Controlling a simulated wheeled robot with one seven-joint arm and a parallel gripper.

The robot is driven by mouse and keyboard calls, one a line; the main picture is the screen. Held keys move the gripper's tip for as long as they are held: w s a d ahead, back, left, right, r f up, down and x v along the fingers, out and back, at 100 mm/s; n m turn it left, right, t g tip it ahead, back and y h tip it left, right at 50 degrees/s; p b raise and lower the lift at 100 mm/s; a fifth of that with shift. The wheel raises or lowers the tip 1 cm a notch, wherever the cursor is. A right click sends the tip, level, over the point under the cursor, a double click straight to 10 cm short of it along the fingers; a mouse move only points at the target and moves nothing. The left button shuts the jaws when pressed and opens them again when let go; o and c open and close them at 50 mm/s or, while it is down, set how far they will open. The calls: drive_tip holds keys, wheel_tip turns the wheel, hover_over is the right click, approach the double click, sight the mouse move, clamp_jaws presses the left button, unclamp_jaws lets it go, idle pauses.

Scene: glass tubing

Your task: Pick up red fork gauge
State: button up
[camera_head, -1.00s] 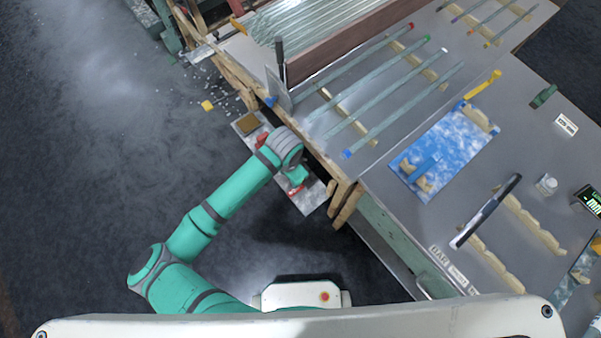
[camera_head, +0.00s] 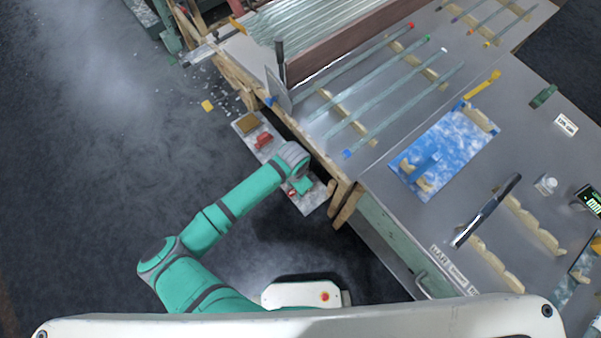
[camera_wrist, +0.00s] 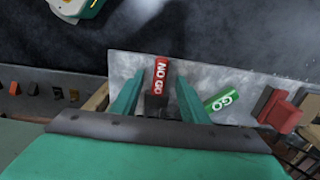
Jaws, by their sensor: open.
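The red fork gauge (camera_wrist: 161,77), marked NO GO, lies on a grey speckled shelf. In the wrist view its red handle shows between the two teal fingers of my gripper (camera_wrist: 158,84), which is open with gaps on both sides. The gauge's dark lower end is partly hidden by the gripper. A green gauge (camera_wrist: 222,100) marked GO lies just right of the right finger. In the head view a small red piece of the red gauge (camera_head: 291,192) shows beside my gripper (camera_head: 302,186), which is over the shelf's near end.
The shelf (camera_head: 316,203) runs along the bench's left side. A red block (camera_head: 263,140) and a tan block (camera_head: 247,124) sit farther along it. The bench (camera_head: 385,163) edge and wooden legs (camera_head: 345,203) stand close on the right. Dark floor is open to the left.

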drive_tip(key=shift+f, duration=0.9)
clamp_jaws()
